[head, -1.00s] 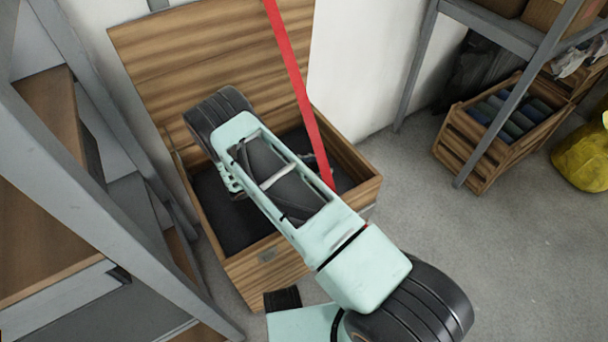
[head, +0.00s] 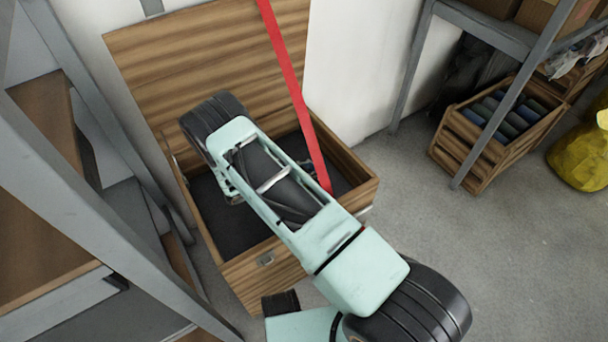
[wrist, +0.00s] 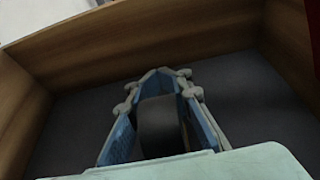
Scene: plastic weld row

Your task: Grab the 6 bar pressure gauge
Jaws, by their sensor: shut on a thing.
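My gripper (wrist: 160,110) is low inside an open wooden chest (head: 262,265). In the wrist view its blue-lined fingers close around a dark, rounded thing, which I take to be the pressure gauge (wrist: 159,128). The gauge's face and any marking on it are hidden. The chest's dark floor shows around the fingers, and I cannot tell whether the gauge touches it. In the head view my arm covers the gauge and most of the gripper.
The chest's lid (head: 200,60) stands open at the back. A red strap (head: 293,90) runs down into the chest. A grey shelf frame (head: 100,200) is close on the left. A slatted crate (head: 480,140) and a yellow bag (head: 580,155) are at the right, with clear floor before them.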

